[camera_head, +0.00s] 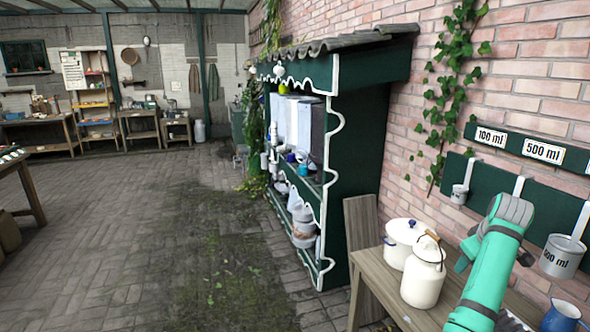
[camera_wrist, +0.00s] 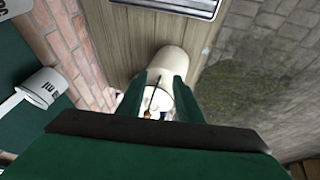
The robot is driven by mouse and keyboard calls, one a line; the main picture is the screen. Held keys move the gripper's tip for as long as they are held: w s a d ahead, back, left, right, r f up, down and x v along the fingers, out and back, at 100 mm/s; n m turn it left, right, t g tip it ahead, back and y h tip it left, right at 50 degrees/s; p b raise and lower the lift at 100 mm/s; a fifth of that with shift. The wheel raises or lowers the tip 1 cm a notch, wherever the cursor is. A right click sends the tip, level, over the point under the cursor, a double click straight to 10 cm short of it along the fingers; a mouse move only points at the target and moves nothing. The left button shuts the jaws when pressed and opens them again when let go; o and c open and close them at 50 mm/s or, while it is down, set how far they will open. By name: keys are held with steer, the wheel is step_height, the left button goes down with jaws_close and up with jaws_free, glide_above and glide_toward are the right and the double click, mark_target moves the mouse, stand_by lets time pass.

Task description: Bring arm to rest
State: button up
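My teal arm comes in from the lower right of the head view, over a wooden bench. My dark green gripper (camera_head: 464,256) points left, just right of a cream lidded can (camera_head: 424,272) with a wire handle. In the wrist view the two fingers of my gripper (camera_wrist: 159,82) are spread apart with nothing clasped. The cream can (camera_wrist: 170,66) shows beyond and between them, partly hidden by the fingers. The exact gap to the can cannot be told.
A white lidded pot (camera_head: 403,236) stands behind the can on the bench (camera_head: 384,287). Measuring cups (camera_head: 563,257) hang on a green wall rack at right, near my arm. A blue jug (camera_head: 562,317) is at lower right. A dark green shelf (camera_head: 352,170) stands beyond; the paved floor (camera_head: 130,240) is open.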

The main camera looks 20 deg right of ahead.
steer(key=w+a+f+h, duration=0.15)
steer(key=a+f, duration=0.25)
steer(key=f, duration=0.5)
steer(key=w+a+f+t, duration=0.1)
steer(key=w+a+f, duration=0.2)
steer(key=a+f, duration=0.35)
steer(key=w+a+f, duration=0.2)
steer(key=w+f, duration=0.1)
steer(key=f, duration=0.8)
steer(key=s+a+f+t, duration=0.1)
steer(key=s+a+f, duration=0.2)
steer(key=a+f, duration=0.65)
steer(key=s+a+f+t, duration=0.2)
steer(key=a+f, duration=0.5)
steer(key=a, duration=0.6)
steer(key=s+a+r+t+y, duration=0.1)
steer(key=s+a+t, duration=0.1)
steer(key=s+a, duration=0.85)
steer(key=s+a+r+t, duration=0.1)
steer(key=s+a+t, duration=0.1)
steer(key=s+a, duration=0.8)
steer(key=s+a+r+t+y, duration=0.1)
steer(key=s+a+r+y, duration=0.1)
steer(key=s+a+r, duration=0.4)
steer(key=s+a+r+t+y, duration=0.2)
steer(key=s+a+r, duration=0.5)
steer(key=r, duration=0.5)
steer(key=shift+s+a+n, duration=0.3)
steer(key=shift+a+n, duration=0.1)
steer(key=shift+a, duration=0.55)
